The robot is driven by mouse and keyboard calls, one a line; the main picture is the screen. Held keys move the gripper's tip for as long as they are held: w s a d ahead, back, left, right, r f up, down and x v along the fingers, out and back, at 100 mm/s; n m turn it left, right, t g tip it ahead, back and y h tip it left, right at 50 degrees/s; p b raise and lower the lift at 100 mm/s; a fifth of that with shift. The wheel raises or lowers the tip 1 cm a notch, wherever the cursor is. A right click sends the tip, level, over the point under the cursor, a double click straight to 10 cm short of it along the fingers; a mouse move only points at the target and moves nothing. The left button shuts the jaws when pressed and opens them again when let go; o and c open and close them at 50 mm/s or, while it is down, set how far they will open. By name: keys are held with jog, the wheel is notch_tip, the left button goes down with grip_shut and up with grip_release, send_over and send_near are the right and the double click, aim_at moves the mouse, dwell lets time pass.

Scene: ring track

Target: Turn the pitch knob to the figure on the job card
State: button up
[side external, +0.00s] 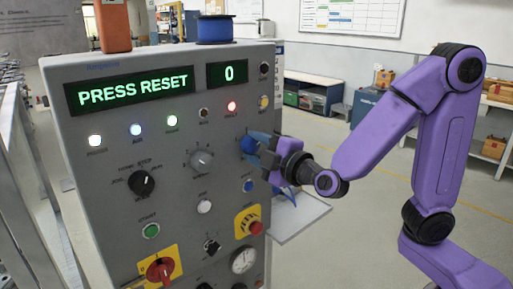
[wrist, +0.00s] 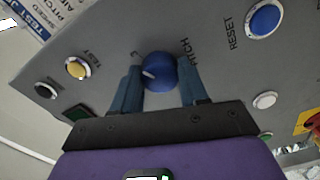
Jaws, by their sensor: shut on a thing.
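The blue pitch knob (wrist: 158,72) sits between my two fingers in the wrist view, its pale pointer line aimed to the left; "PITCH" is printed beside it. My gripper (wrist: 160,80) is shut on this knob. In the side view, my gripper (side external: 258,148) is at the right edge of the panel face, and the blue knob (side external: 248,145) is partly covered by the fingers. A card with "TEST", "SPEED" and "PITCH" (wrist: 42,16) shows cut off at the upper left of the wrist view; I cannot read its figure.
The grey panel's display (side external: 135,90) reads "PRESS RESET" and a smaller display (side external: 228,73) reads "0". A blue reset button (wrist: 264,19) and a yellow test button (wrist: 78,68) flank the knob. A red emergency button (side external: 255,228) sits below my gripper.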

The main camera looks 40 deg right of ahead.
jog(key=o, duration=1.1)
jog(key=shift+c, duration=0.2)
jog(key=shift+s, duration=0.1)
jog(key=s, duration=1.7)
